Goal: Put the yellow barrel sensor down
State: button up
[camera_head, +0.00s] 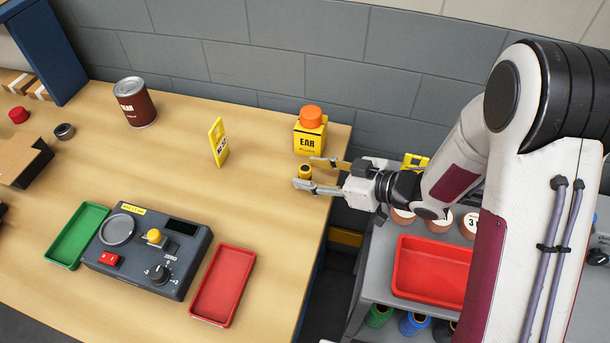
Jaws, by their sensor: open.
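The yellow barrel sensor (305,172) is a small yellow cylinder with a dark top. My gripper (304,173) reaches in from the right, low over the table edge. Its two fingers are spread open, one on the far side and one on the near side of the sensor. I cannot tell whether either finger touches it. The sensor's base is partly hidden by the near finger.
A yellow sign (219,142), a can (135,103), a dark control box (148,250), a green tray (62,247) and a red tray (224,286) are left. A grey cart with a red bin (432,271) stands right. The table's middle is clear.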

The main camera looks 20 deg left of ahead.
jog(key=shift+w+a+f, duration=0.1)
jog(key=shift+a+f, duration=0.05)
jog(key=shift+a, duration=0.15)
grip_shut()
dwell(0.5)
jog(key=shift+r, duration=5.05)
